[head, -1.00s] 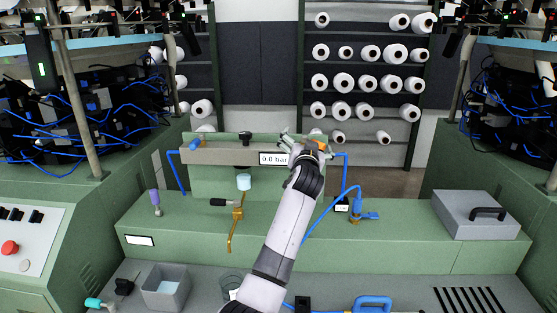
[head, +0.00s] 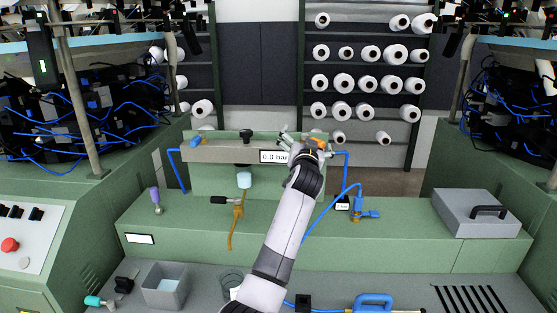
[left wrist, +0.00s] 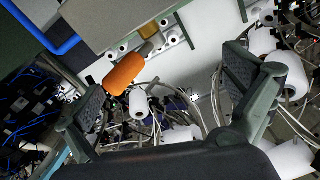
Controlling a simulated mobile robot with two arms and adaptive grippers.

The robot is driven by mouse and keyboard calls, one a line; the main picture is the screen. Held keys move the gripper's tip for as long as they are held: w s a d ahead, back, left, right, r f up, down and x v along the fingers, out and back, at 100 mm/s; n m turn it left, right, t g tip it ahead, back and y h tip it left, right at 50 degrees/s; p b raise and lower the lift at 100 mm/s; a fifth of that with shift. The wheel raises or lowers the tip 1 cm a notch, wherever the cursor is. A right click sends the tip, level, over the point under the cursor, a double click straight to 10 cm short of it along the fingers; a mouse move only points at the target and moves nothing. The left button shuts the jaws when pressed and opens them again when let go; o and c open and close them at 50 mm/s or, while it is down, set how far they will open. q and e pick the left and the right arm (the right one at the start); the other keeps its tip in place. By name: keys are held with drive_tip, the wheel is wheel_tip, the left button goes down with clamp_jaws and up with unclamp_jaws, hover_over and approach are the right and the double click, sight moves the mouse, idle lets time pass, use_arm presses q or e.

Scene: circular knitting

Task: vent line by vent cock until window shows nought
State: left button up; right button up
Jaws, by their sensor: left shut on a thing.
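The pressure window (head: 274,157) on the grey manifold bar (head: 222,154) reads 0.0 bar, in small print. An orange knob (head: 319,143), which looks like the vent cock, sits at the bar's right end. My left gripper (head: 308,146) is at this end, shut on the orange knob and partly hiding it. In the left wrist view the orange knob (left wrist: 125,73) shows between the two fingers (left wrist: 165,100), nearer the left one; their contact with it is hard to see. My right gripper is not in view.
A blue hose (head: 346,170) drops from the bar's right end. A blue valve (head: 360,208) stands on the green ledge to the right. A grey box (head: 481,214) is far right.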

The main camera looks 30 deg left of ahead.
use_arm(q)
drive_tip(key=shift+g, duration=0.3)
drive_tip(key=f, duration=0.1)
drive_tip(key=a+f, duration=0.1)
drive_tip(key=a+f+b, duration=0.1)
drive_tip(key=shift+s+f, duration=0.25)
drive_tip(key=shift+f, duration=0.1)
drive_tip(key=a+f+b, duration=0.1)
drive_tip(key=w+a+f, duration=0.1)
drive_tip(key=f, duration=0.1)
drive_tip(key=shift+a+b, duration=0.1)
drive_tip(key=shift+b, duration=0.25)
drive_tip(key=c, duration=0.5)
drive_tip(key=shift+s+d+f, duration=0.1)
drive_tip(key=shift+s+d, duration=0.1)
drive_tip(key=shift+d, duration=0.05)
drive_tip(key=shift+c, duration=1.4)
drive_tip(key=shift+d+b, duration=0.3)
drive_tip(key=shift+d, duration=0.1)
drive_tip(key=c, duration=0.4)
drive_tip(key=shift+o, duration=0.2)
drive_tip(key=shift+r, duration=0.2)
drive_tip(key=shift+c, duration=0.3)
drive_tip(key=shift+r, duration=0.15)
drive_tip(key=shift+s+d, duration=0.1)
